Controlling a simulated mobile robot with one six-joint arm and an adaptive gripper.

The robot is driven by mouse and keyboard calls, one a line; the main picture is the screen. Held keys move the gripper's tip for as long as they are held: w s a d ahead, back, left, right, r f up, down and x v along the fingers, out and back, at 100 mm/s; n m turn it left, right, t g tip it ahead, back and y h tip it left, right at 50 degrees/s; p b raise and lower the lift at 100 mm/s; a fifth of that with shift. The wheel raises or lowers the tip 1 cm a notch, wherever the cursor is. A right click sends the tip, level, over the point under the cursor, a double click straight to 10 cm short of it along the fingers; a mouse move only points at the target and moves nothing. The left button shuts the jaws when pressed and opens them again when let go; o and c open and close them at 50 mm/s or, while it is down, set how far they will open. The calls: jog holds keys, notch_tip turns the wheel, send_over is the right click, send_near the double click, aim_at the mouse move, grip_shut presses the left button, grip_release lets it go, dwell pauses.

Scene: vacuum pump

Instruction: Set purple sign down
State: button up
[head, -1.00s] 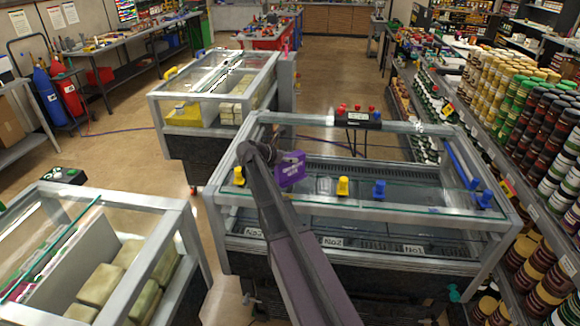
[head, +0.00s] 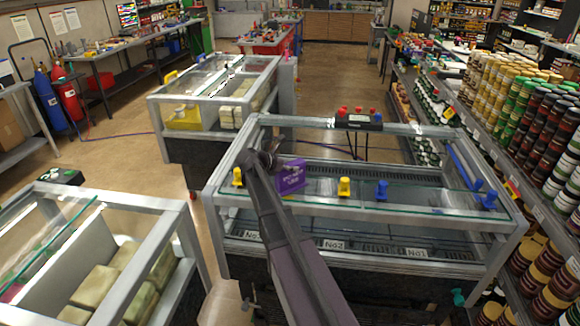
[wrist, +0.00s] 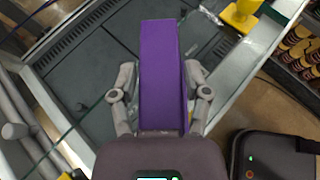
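The purple sign (head: 291,176) stands about upright on the front glass edge of the near display case (head: 415,208), in line with the yellow and blue stands. Its pale lettering faces the head camera. In the wrist view the sign (wrist: 163,75) is a long purple panel between my fingers. My gripper (head: 271,160) is at the sign's upper left in the head view. In the wrist view my gripper (wrist: 161,68) has one finger on each side of the sign, with narrow gaps showing, so it looks open around it. The sign's lower end is hidden by my gripper there.
A yellow stand (head: 344,187) and a blue stand (head: 382,190) are to the right of the sign; another yellow stand (head: 238,177) is to the left. A black tray with red knobs (head: 358,120) sits on the back rail. Shelves of cans (head: 540,120) line the right.

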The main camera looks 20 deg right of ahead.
jog(key=shift+o, duration=0.4)
jog(key=shift+r, duration=0.2)
jog(key=shift+a+r+p, duration=0.15)
jog(key=shift+a+p, duration=0.1)
jog(key=shift+p, duration=0.05)
jog(key=p+v, duration=0.5)
jog(key=v, duration=0.6)
jog(key=shift+a, duration=0.2)
jog(key=shift+s, duration=0.1)
